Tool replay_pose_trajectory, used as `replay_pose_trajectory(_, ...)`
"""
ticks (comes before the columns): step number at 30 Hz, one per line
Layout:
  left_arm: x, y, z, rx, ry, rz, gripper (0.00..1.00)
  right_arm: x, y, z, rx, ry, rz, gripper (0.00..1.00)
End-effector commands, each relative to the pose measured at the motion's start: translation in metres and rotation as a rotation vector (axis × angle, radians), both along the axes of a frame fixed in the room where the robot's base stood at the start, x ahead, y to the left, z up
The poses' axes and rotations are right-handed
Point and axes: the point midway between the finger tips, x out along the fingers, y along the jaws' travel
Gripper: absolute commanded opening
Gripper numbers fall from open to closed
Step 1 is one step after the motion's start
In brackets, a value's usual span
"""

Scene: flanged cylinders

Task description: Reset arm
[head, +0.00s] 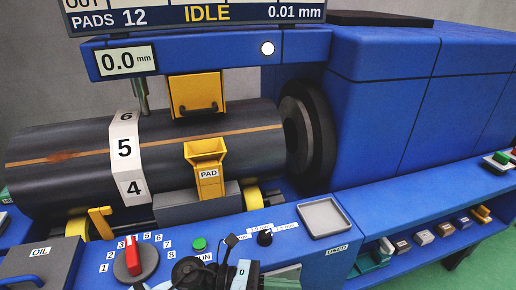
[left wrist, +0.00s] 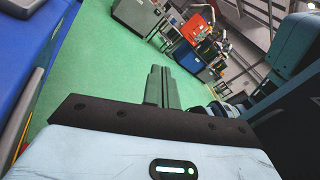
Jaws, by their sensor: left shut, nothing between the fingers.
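My left gripper (left wrist: 158,72) shows in the left wrist view, with its two fingers together and nothing between them. It points out over the green floor, clear of the blue bench edge at the left. I cannot make out its fingers in the head view. My right gripper shows in neither view. In the head view a large dark flanged cylinder (head: 70,150) lies across the blue machine, with a white band (head: 124,148) numbered 4, 5 and 6 around it. The dark flange (head: 308,128) is at its right end.
A yellow PAD holder (head: 206,160) stands in front of the cylinder. The front panel has a red selector knob (head: 133,258), a green button (head: 199,244) and an empty grey USED tray (head: 325,218). Several small blocks sit on the right shelf (head: 405,262). Green floor (left wrist: 95,60) lies open beyond the gripper.

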Motion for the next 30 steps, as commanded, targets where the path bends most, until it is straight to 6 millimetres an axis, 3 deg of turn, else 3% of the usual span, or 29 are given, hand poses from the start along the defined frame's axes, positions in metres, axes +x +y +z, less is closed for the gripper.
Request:
replay_pose_trajectory(4, 0.001, 0.012, 0.008, -0.223, 0.382, 0.206, 0.0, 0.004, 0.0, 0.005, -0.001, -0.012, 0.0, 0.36)
replay_pose_trajectory(8, 0.009, 0.038, -0.001, -0.408, 0.731, 0.384, 0.0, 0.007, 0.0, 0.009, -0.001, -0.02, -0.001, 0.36)
replay_pose_trajectory(13, 0.009, 0.088, -0.039, -0.644, 1.193, 0.615, 0.0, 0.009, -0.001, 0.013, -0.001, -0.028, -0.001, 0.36)
replay_pose_trajectory(17, -0.009, 0.132, -0.084, -0.825, 1.543, 0.793, 0.0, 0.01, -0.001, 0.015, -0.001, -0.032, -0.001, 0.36)
replay_pose_trajectory(20, -0.035, 0.167, -0.123, -0.971, 1.804, 0.932, 0.0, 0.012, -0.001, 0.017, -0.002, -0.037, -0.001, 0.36)
replay_pose_trajectory(24, -0.091, 0.21, -0.177, -1.182, 2.142, 1.129, 0.0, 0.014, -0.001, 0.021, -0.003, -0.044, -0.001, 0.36)
replay_pose_trajectory(30, -0.169, 0.247, -0.222, -1.422, 2.457, 1.335, 0.0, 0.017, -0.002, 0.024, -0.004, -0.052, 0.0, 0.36)
